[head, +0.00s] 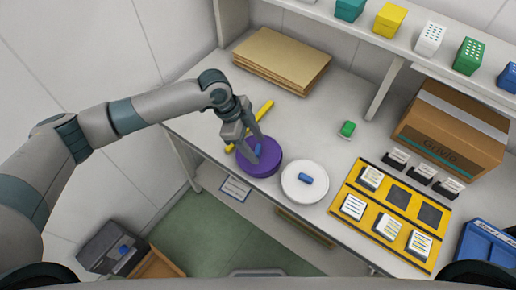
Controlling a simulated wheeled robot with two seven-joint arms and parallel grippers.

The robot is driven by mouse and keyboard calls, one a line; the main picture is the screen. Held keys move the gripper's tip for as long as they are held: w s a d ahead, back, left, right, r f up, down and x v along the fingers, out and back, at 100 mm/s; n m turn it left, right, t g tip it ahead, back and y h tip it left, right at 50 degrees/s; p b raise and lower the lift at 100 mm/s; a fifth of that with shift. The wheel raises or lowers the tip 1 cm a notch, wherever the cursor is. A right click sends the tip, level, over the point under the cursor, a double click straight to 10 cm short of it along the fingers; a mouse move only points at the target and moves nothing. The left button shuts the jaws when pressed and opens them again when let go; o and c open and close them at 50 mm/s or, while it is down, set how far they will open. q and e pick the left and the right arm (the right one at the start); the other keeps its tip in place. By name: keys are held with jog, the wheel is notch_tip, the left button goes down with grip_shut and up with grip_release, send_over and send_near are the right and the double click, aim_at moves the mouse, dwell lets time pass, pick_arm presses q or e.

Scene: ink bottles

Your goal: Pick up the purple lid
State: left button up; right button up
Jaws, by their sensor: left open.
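The purple lid (267,167) is a thick round purple piece with a small blue knob on top. It lies near the front edge of the white table, left of a similar white lid (303,193) with a blue knob (306,180). My left gripper (255,151) points down over the purple lid with its fingers apart, around or just above the knob. The fingers partly cover the knob and the lid's far left side. I cannot tell whether they touch it. My right gripper is not in view.
A yellow stick (263,110) lies just behind the gripper. A yellow tray (343,205) with several labelled blocks is at the right, near a cardboard box (440,140).

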aim_at(256, 149)
pick_arm(q)
jog(key=shift+d+f, duration=0.15)
jog(key=shift+f, duration=0.25)
jog(key=shift+c, duration=0.3)
jog(key=c, duration=1.1)
jog(key=shift+c, duration=0.2)
jog(key=shift+r, duration=0.2)
jog(key=shift+r+b, duration=0.6)
jog(key=shift+b, duration=0.05)
notch_tip(256, 149, up, 2)
jog(key=shift+d+r+b, duration=0.1)
jog(key=shift+r+b, duration=0.1)
jog(key=shift+b, duration=0.55)
jog(key=s+d+r+b, duration=0.4)
jog(key=s+d+r, duration=0.2)
jog(key=d, duration=0.3)
jog(key=shift+s+d+r, duration=0.2)
jog(key=shift+d+r, duration=0.1)
jog(key=shift+r, duration=0.25)
